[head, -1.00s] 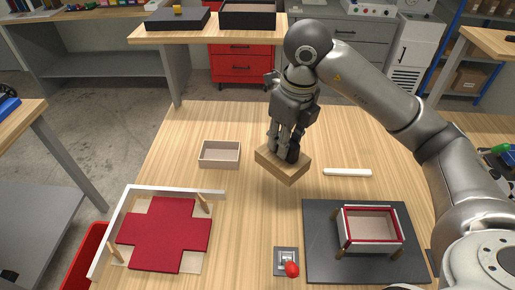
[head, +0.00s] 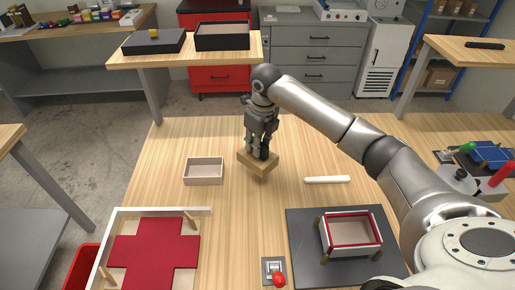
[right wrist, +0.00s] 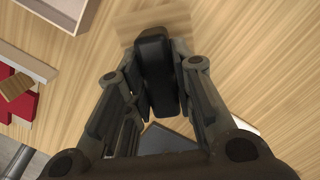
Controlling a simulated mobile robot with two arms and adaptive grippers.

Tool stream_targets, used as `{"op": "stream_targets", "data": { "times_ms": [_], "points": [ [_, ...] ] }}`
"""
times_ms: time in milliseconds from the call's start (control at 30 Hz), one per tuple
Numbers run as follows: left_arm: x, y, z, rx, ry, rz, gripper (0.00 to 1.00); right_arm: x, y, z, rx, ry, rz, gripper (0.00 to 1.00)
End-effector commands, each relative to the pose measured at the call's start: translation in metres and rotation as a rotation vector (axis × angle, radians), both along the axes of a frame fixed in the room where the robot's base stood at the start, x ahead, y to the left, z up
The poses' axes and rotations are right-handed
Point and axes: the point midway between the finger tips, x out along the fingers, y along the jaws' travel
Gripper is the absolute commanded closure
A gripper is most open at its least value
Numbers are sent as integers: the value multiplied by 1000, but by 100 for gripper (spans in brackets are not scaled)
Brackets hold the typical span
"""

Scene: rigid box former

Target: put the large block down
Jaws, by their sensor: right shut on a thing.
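I cannot tell for sure whether the block's underside touches the table. My left gripper is not in view.
A small open wooden box (head: 204,172) stands left of the block. A white bar (head: 327,180) lies to its right. In front are a red cross-shaped sheet (head: 150,254), a red-knobbed control (head: 277,279) and a red-rimmed box (head: 352,231) on a dark plate (head: 304,253). Table behind the block is clear.

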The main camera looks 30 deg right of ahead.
Motion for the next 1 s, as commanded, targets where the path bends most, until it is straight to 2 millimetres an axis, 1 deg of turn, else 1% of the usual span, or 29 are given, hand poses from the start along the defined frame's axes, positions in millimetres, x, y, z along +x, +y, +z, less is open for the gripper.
{"op": "stream_targets", "data": {
  "times_ms": [100, 200, 333, 600, 733, 767, 900, 1000],
  "points": [
    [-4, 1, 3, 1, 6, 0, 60, 5, -2, -6, 1, 0, -2, 100],
    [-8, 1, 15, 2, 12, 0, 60, 4, -2, -20, 0, 5, -1, 100],
    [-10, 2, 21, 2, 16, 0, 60, 5, -2, -33, 1, 1, 0, 100],
    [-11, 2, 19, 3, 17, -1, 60, 5, -3, -37, 0, -2, 0, 100],
    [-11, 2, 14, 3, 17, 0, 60, 5, -2, -41, 0, -2, 0, 100],
    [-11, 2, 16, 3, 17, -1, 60, 5, -2, -41, -1, 0, 0, 73],
    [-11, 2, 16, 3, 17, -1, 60, 5, -2, -40, -1, 0, 0, 56],
    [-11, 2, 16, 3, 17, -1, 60, 5, -2, -40, -1, 0, 0, 56]
  ]
}}
